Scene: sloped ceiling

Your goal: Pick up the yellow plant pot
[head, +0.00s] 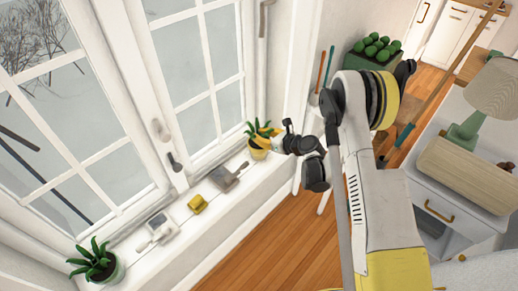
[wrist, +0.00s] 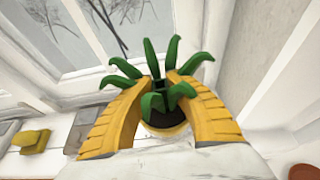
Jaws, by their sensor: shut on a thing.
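The yellow plant pot (head: 258,153) holds a green plant and is at the right end of the white window sill, in the head view. My gripper (head: 266,142) reaches it from the right. In the wrist view, the two yellow fingers of my gripper (wrist: 160,95) are shut on the pot, one on each side. The pot's rim and dark soil (wrist: 165,118) show between them, with green leaves rising above. The fingers hide the pot's sides. I cannot tell whether its base touches the sill.
On the sill (head: 165,220) stand a dark-potted plant (head: 97,265), a white device (head: 157,230), a small yellow object (head: 198,204) and a grey flat object (head: 226,177). The window handle (head: 174,161) juts out above. A cabinet (head: 440,190) with a lamp stands at right.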

